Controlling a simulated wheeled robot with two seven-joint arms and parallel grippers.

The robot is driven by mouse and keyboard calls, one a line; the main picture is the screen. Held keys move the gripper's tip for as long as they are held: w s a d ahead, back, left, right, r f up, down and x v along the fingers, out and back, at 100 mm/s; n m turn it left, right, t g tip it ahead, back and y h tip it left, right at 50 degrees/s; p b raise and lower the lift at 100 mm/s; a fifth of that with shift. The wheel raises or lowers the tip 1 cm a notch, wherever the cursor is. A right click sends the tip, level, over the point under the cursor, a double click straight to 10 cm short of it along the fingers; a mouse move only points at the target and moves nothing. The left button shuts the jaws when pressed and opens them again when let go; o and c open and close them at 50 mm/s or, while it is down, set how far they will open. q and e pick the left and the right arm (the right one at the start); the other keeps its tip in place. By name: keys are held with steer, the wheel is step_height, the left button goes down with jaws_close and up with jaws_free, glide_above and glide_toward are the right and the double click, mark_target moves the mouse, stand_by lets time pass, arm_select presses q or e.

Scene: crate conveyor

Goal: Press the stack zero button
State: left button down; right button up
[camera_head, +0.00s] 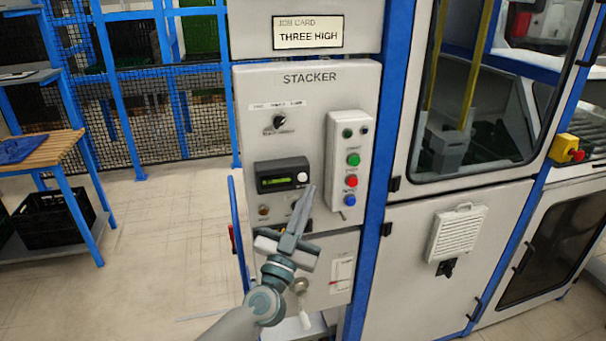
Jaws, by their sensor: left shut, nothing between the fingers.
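The grey stacker panel (308,125) stands in the middle, with a dark counter display (275,182) showing green digits. A white round button (302,177) sits at the display's right end. A small amber-brown button (263,211) is below the display. The labels are too small to read, so I cannot tell which is the stack zero button. My left gripper (308,192) is shut and empty, pointing up in front of the panel just below and right of the display. It hides part of the panel there; I cannot tell whether it touches. My right gripper is not in view.
A button box (340,130) with green, red and blue buttons juts out right of my gripper. A dark rotary knob (279,121) is above the display. A job card (308,33) reads THREE HIGH. A blue post (382,180) borders the panel. Open floor (150,240) lies left.

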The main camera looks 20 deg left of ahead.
arm_select(q)
steer(key=shift+s+d+p, duration=0.65)
steer(key=shift+s+d, duration=0.1)
steer(key=shift+s, duration=0.35)
steer(key=shift+f, duration=0.1)
